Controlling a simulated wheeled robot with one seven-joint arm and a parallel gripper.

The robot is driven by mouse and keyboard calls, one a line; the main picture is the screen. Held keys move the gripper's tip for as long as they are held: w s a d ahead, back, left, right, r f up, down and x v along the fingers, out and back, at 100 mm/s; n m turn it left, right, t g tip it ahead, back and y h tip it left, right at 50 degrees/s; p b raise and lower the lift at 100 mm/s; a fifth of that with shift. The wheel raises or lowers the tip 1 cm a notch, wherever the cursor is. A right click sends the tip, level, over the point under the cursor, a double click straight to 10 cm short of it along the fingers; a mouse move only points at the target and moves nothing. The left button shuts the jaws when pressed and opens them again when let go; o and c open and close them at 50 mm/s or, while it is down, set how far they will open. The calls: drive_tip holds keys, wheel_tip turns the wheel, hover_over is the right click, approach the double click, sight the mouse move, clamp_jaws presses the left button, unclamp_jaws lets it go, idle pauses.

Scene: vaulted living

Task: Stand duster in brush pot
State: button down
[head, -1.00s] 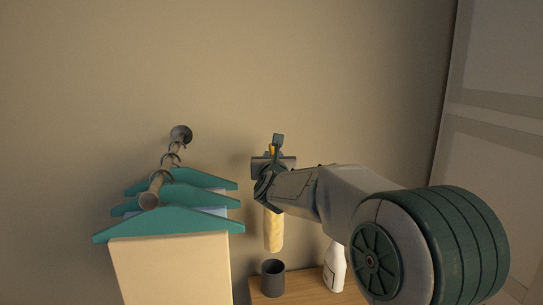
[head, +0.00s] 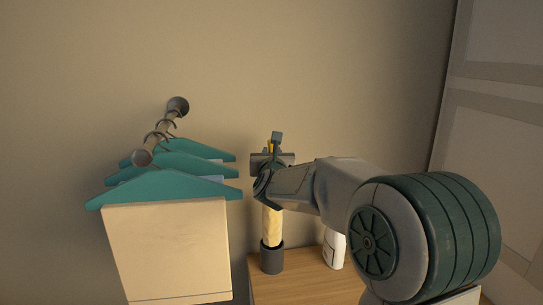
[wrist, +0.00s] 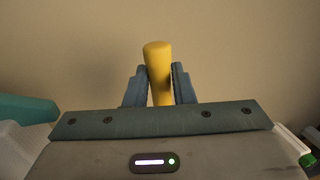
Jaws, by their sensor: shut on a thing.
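The duster has a yellow handle (wrist: 158,72) and a long cream head (head: 272,228). My gripper (head: 272,150) is shut on the handle, with the two fingers on either side of it in the wrist view (wrist: 159,82). The duster hangs about upright below my gripper. The dark grey brush pot (head: 271,261) stands on a wooden surface directly under it. The duster's lower end is hidden at the pot's rim and looks to be inside the mouth. How deep it reaches cannot be seen.
A white bottle (head: 334,250) stands right of the pot on the wooden top (head: 300,285), partly behind my arm. Teal hangers (head: 165,188) on a wall rail, with a cream cloth (head: 168,250), are close on the left. The wall is behind.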

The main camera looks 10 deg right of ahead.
drive_tip(key=shift+f+b, duration=2.55)
drive_tip(key=shift+b, duration=0.65)
drive_tip(key=c, duration=1.1)
unclamp_jaws()
drive_tip(key=shift+c, duration=0.2)
drive_tip(key=shift+s, duration=0.1)
drive_tip(key=s+a+b, duration=0.2)
drive_tip(key=s+b, duration=0.2)
drive_tip(key=s, duration=0.9)
drive_tip(key=shift+s+a, duration=0.2)
drive_tip(key=shift+s, duration=0.05)
drive_tip(key=shift+f, duration=0.1)
